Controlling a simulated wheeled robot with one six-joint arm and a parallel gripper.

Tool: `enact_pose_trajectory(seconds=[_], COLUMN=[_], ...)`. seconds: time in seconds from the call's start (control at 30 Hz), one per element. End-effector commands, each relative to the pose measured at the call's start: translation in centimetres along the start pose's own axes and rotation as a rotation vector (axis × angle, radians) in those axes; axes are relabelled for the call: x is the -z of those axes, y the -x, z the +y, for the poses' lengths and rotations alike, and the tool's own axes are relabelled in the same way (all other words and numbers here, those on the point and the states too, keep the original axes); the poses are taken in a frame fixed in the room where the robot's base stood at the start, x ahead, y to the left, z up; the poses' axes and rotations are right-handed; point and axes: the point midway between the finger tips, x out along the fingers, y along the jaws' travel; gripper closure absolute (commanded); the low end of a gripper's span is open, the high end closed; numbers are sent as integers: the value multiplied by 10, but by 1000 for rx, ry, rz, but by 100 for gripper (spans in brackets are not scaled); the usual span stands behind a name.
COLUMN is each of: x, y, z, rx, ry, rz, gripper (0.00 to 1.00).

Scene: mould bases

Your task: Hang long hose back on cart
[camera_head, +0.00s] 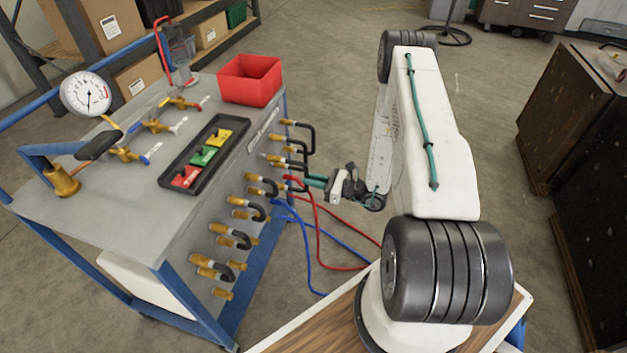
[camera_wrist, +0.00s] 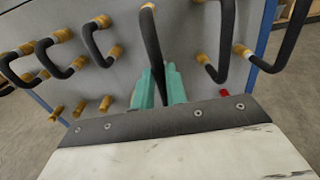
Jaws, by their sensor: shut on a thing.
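The cart (camera_head: 110,215) has a grey side panel with several black hoses with brass ends. My gripper (camera_head: 314,182) is at the right part of this panel. In the wrist view, the teal fingers of my gripper (camera_wrist: 160,78) are shut on a long black hose (camera_wrist: 152,45). This hose runs down between the fingers from a brass end (camera_wrist: 147,7) at the top edge. Its lower part is hidden behind my gripper. Whether its brass ends sit on the panel cannot be told. Shorter looped hoses (camera_wrist: 85,50) hang on both sides of it.
Red and blue hoses (camera_head: 318,222) hang from the panel to the floor below my gripper. A red bin (camera_head: 250,82), a black tray (camera_head: 203,155) and a gauge (camera_head: 86,94) are on the cart top. Dark blocks (camera_head: 570,120) stand at the right.

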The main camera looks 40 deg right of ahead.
Motion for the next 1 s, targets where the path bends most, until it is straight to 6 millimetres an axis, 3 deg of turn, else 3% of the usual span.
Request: enact_pose_trajectory(seconds=[1.0], x=[-2], y=[-5], z=[2], rx=[30], ry=[0], rz=[-3], gripper=[100])
